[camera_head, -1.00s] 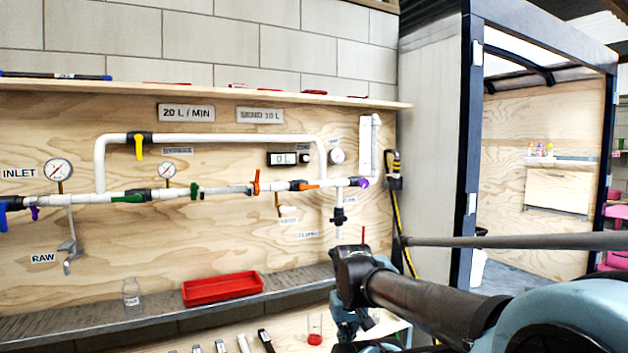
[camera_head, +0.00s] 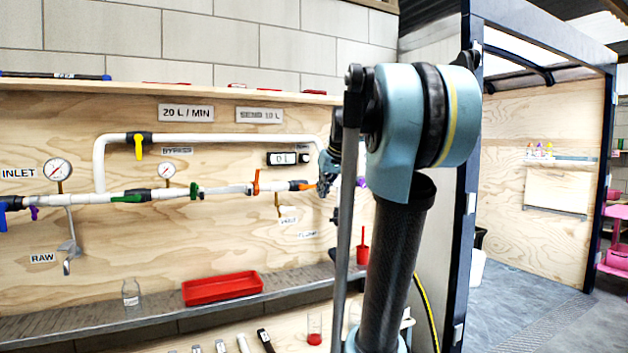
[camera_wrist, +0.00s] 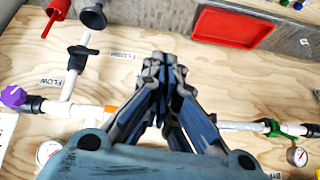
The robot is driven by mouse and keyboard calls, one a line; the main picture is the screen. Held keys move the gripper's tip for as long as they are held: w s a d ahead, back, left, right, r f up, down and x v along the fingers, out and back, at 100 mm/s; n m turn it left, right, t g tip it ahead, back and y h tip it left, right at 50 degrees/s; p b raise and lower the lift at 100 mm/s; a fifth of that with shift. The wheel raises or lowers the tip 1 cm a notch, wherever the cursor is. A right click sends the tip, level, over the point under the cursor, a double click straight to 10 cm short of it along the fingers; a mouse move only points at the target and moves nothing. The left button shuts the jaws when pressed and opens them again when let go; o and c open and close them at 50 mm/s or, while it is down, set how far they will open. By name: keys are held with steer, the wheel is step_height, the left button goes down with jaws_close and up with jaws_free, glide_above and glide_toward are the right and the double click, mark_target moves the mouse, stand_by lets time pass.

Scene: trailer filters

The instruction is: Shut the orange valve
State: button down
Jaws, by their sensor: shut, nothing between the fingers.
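The orange valve's handle (camera_head: 303,187) lies along the white horizontal pipe, right of a black fitting in the head view. In the wrist view an orange part (camera_wrist: 111,109) shows on the pipe, left of my fingers and partly covered by my gripper's body. My gripper (camera_head: 325,187) is in front of the pipe just right of the orange handle; I cannot tell whether it touches. In the wrist view my gripper (camera_wrist: 165,62) has its fingertips together, with nothing between them. A darker orange upright handle (camera_head: 256,182) stands farther left on the same pipe.
A purple handle (camera_wrist: 13,96) and a dark vertical-branch valve (camera_wrist: 82,51) are close to my gripper. Green (camera_head: 127,198) and yellow (camera_head: 138,147) handles are farther left.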

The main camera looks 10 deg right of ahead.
steer(key=w+d+r+t, duration=0.2)
steer(key=w+d+r, duration=0.1)
steer(key=w+r, duration=1.2)
glide_above(310, 187)
steer(key=d, duration=0.2)
step_height(310, 187, down, 8)
steer(key=shift+n+y, duration=0.3)
steer(key=shift+n, duration=0.1)
steer(key=f, duration=0.5)
steer(key=shift+w+d, duration=0.15)
steer(key=shift+w, duration=0.05)
